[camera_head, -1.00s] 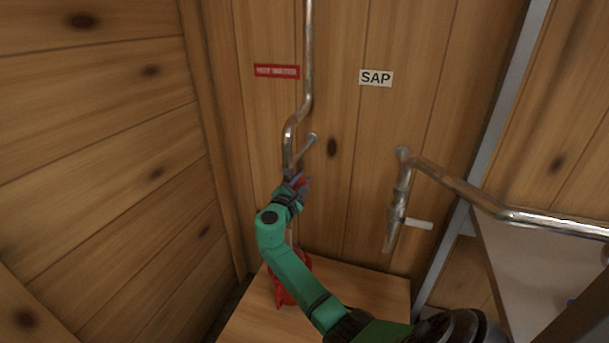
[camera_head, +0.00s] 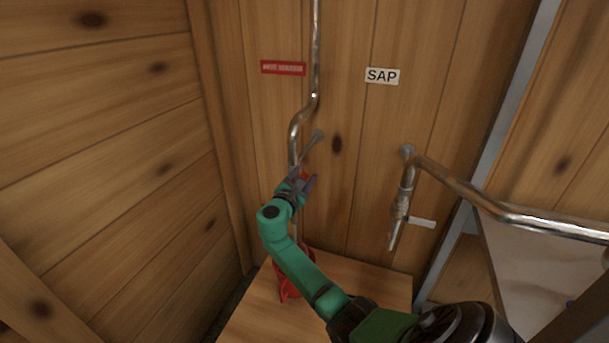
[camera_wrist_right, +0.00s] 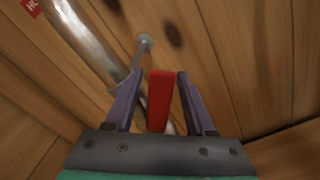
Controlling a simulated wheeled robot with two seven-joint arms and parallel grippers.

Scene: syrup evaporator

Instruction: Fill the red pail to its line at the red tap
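The red tap's lever (camera_wrist_right: 160,100) stands between the two fingers of my right gripper (camera_wrist_right: 158,78) in the right wrist view, with gaps on both sides. In the head view my right gripper (camera_head: 305,178) is open at this lever, below the bent steel pipe (camera_head: 296,140). The red pail (camera_head: 283,285) stands on the wooden stand under the tap, partly hidden by my right arm. A thin pale vertical strip (camera_head: 294,232) shows between tap and pail; I cannot tell if it is liquid. The pail's line and level are hidden. My left gripper is not in view.
A second steel tap (camera_head: 398,215) with a white lever (camera_head: 421,222) hangs to the right, under the SAP sign (camera_head: 382,76). A red sign (camera_head: 283,68) is on the wall. The wooden stand (camera_head: 375,283) has bare top right of the pail.

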